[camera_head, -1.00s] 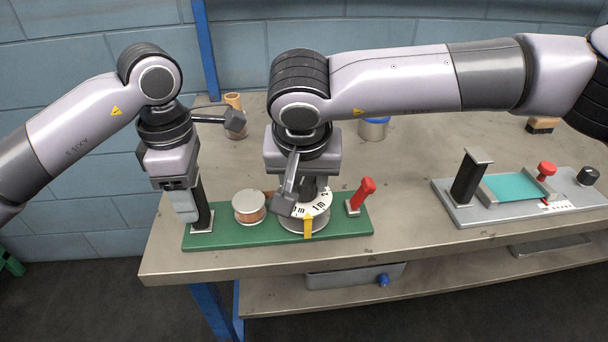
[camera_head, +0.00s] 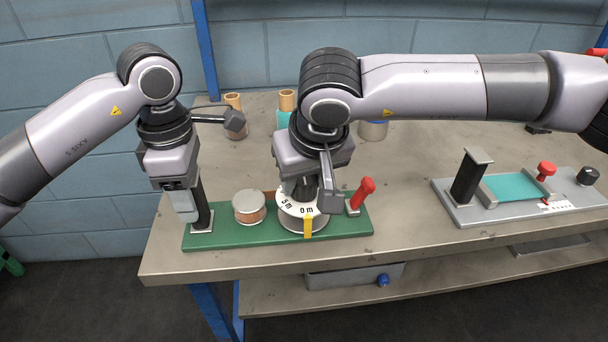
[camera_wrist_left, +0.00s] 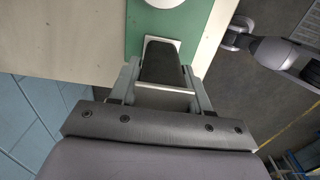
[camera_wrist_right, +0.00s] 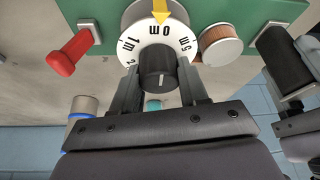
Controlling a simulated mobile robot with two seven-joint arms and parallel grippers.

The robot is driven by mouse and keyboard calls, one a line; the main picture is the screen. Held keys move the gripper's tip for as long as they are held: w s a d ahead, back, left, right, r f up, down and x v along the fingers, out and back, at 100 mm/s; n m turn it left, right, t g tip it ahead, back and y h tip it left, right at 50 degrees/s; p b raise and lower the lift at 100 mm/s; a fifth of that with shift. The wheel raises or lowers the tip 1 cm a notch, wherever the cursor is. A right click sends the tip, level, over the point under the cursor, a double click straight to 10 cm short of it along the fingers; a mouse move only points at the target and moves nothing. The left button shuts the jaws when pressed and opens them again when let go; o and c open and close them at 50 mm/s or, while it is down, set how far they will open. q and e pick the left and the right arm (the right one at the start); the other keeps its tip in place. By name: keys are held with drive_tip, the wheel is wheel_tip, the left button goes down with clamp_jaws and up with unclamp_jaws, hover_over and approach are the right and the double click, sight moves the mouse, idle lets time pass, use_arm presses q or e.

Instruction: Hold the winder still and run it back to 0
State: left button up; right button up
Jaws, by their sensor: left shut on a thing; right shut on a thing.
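The winder stands on a green base (camera_head: 345,222) at the front of the bench. My left gripper (camera_head: 190,205) is shut on its upright black handle (camera_head: 204,212), which also shows in the left wrist view (camera_wrist_left: 162,62). The white dial (camera_head: 290,208) carries metre marks. My right gripper (camera_wrist_right: 158,85) is shut on the black knob (camera_wrist_right: 157,68) at the dial's centre. In the right wrist view, the 0 m mark lies under the tip of the yellow pointer (camera_wrist_right: 160,12), with 1m and 5m to either side.
A copper-coloured spool (camera_head: 249,207) sits between handle and dial. A red lever (camera_head: 362,193) stands at the base's right end. A grey fixture with a teal pad (camera_head: 516,188) is further right. Bottles and a tin (camera_head: 373,130) stand behind my right arm.

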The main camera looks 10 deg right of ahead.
drive_tip(key=o, duration=1.1)
drive_tip(key=shift+c, duration=0.2)
drive_tip(key=v, duration=1.2)
drive_tip(key=shift+s, duration=0.1)
